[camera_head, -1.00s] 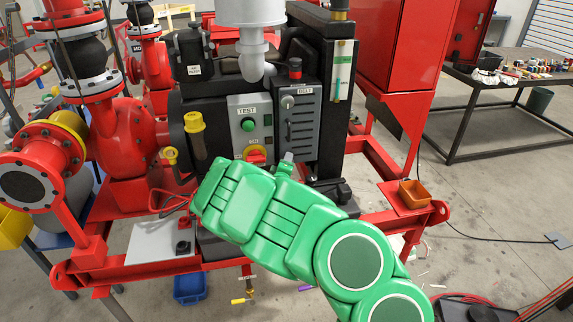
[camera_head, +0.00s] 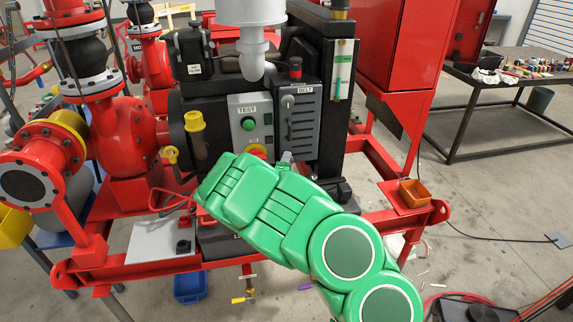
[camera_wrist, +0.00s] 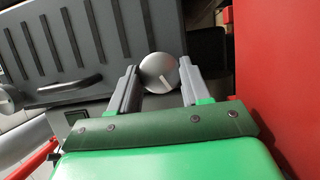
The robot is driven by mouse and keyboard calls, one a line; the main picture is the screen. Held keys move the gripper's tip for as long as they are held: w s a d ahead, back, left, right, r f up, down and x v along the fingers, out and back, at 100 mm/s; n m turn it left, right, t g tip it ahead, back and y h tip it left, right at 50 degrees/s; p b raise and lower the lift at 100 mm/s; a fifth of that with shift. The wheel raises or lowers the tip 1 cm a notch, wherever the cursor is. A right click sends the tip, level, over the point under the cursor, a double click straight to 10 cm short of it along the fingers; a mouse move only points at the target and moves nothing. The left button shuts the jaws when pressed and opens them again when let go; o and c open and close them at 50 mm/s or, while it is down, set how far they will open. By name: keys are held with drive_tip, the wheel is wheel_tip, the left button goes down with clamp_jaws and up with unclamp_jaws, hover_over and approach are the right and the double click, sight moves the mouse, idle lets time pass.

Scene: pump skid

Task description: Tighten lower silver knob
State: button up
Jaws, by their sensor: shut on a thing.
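The lower silver knob (camera_wrist: 158,76) is a round silver knob with a pale line on its face, seen in the wrist view at the lower edge of the dark vented panel. My gripper (camera_wrist: 158,66) has one grey finger on each side of it and is shut on it. In the head view my green arm covers most of this spot, and only a small grey piece shows at the panel's lower left corner. The upper silver knob (camera_head: 287,102) is in plain view on the panel marked BELT (camera_head: 298,125), well above my arm.
A control box (camera_head: 246,110) with a green button and a red-yellow switch stands left of the panel, the switch partly behind my arm. A red cabinet (camera_head: 395,45) rises to the right. An orange tray (camera_head: 414,193) sits on the red frame.

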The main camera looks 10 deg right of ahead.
drive_tip(key=o, duration=1.1)
drive_tip(key=shift+c, duration=0.2)
drive_tip(key=shift+a, duration=0.1)
drive_tip(key=v, duration=0.7)
drive_tip(key=shift+s, duration=0.35)
drive_tip(key=shift+a, duration=0.1)
